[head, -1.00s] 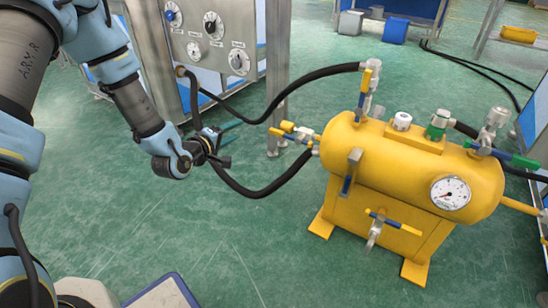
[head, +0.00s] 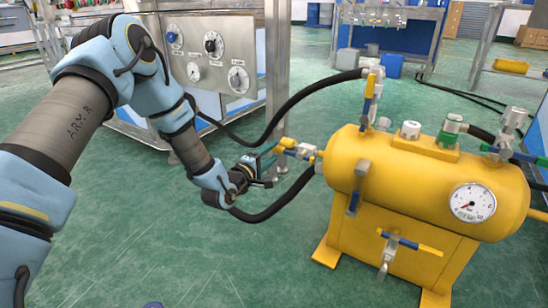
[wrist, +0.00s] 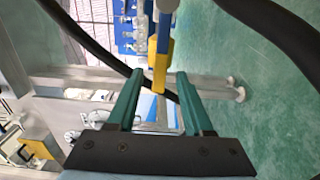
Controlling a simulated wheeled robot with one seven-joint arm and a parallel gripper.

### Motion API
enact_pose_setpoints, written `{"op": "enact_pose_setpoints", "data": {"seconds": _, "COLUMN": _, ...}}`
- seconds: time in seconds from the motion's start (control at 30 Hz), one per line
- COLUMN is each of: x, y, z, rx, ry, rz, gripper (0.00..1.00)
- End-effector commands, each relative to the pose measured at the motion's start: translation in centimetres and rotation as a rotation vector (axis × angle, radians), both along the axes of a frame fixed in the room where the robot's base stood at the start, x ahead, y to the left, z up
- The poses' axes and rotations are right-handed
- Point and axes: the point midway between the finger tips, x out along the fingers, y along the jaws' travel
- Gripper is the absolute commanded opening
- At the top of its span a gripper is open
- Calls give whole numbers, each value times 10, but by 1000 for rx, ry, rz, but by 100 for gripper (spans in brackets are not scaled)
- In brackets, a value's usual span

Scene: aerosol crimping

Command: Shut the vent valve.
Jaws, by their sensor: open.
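The yellow tank (head: 420,182) carries several valves, and no label shows which is the vent valve. A valve with a yellow-tipped handle (head: 288,143) sticks out of its left end. My gripper (head: 271,158) is open just left of this handle. In the wrist view, a yellow handle tip (wrist: 160,66) on a blue lever stands at the mouth of my open gripper (wrist: 157,78), between the two teal fingers. I cannot tell whether the fingers touch it. Other valves are on the top left (head: 371,95), the top right (head: 508,150) and the lower front (head: 390,250).
Black hoses (head: 305,95) run from the grey control panel (head: 213,55) to the tank's left side, close to my gripper. A steel post (head: 278,70) stands behind. A pressure gauge (head: 472,202) is on the tank's front. Green floor in front is free.

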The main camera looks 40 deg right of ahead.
Motion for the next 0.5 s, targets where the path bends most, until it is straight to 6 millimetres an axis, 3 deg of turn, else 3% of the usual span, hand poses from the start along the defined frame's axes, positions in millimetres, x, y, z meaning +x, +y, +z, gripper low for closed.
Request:
{"op": "enact_pose_setpoints", "data": {"seconds": 0.2, "x": 4, "y": -15, "z": 0, "rx": 0, "ry": 0, "rz": 1, "gripper": 51}}
{"op": "enact_pose_setpoints", "data": {"seconds": 0.5, "x": 5, "y": -16, "z": 1, "rx": 1, "ry": 0, "rz": 1, "gripper": 49}}
